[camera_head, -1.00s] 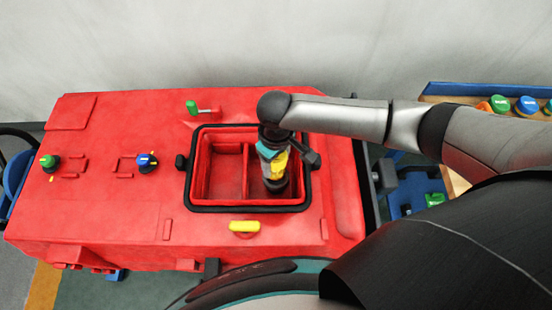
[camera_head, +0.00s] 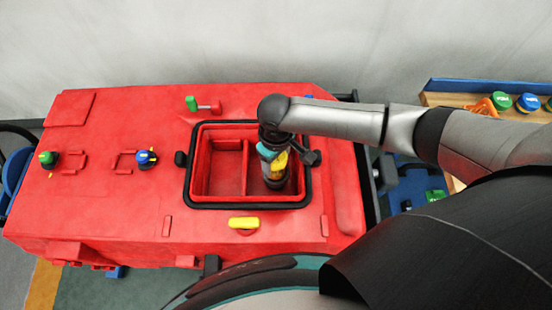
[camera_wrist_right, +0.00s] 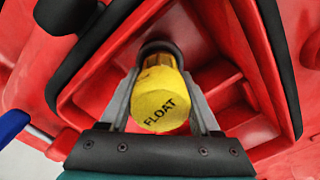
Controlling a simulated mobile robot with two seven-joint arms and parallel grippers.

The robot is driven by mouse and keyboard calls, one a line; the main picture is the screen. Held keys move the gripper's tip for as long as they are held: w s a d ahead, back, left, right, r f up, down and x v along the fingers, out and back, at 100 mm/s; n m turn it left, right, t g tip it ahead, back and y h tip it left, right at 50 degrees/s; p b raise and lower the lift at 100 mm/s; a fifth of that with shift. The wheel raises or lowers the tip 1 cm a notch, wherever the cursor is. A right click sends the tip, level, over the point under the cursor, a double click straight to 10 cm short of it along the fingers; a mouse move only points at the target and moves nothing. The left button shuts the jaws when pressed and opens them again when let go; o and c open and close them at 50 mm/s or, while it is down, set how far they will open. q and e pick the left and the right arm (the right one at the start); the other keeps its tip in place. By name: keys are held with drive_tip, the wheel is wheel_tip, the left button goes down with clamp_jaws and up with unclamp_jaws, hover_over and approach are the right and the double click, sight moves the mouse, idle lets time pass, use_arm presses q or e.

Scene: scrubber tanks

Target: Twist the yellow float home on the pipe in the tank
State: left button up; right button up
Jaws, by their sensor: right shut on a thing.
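The yellow float (camera_wrist_right: 160,103), marked FLOAT, sits between the fingers of my right gripper (camera_wrist_right: 160,110) in the right wrist view. The gripper is shut on it. In the head view my right gripper (camera_head: 274,178) reaches down into the right compartment of the red tank (camera_head: 225,170), and a bit of the yellow float (camera_head: 280,163) shows beside it. My left gripper is not in view.
A black rim (camera_head: 240,207) frames the tank opening, and a wall divides its two compartments. A yellow handle (camera_head: 243,223), a green-handled valve (camera_head: 192,104), a blue knob (camera_head: 146,159) and a green knob (camera_head: 47,160) stand on the red top. A shelf with caps (camera_head: 500,101) is at right.

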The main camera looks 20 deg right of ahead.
drive_tip(key=shift+f, duration=0.2)
drive_tip(key=shift+f, duration=0.25)
drive_tip(key=shift+f, duration=0.1)
idle(0.6)
drive_tip(key=shift+m+p, duration=0.5)
drive_tip(key=shift+p, duration=0.15)
drive_tip(key=shift+m+p, duration=0.55)
drive_tip(key=shift+m, duration=0.15)
